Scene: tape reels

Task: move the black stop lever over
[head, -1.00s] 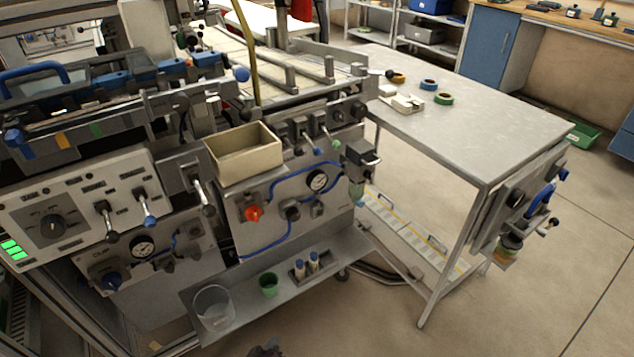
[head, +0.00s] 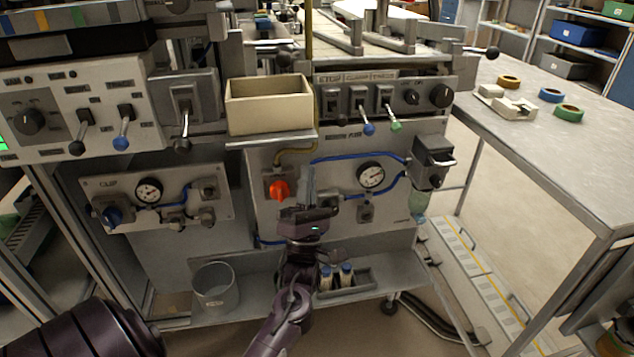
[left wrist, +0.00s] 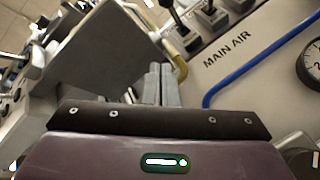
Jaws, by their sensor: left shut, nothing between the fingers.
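A short row of levers sits on the upper right panel of the machine in the head view. The leftmost is the black stop lever (head: 334,106), hanging down from its plate. Beside it are a blue-knobbed lever (head: 366,122) and a green-knobbed lever (head: 393,118). My left gripper (head: 310,176) is below the stop lever, in front of the lower panel near the red knob, apart from the lever. Its fingers are together and empty, also in the left wrist view (left wrist: 160,84). There a dark lever (left wrist: 178,18) shows at the top. My right gripper is not in view.
A beige bin (head: 268,108) stands left of the lever row. A red knob (head: 279,189), blue hoses and a gauge (head: 370,175) are close to the gripper. A shelf below holds a clear beaker (head: 215,287). A grey table (head: 560,150) with tape reels is at right.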

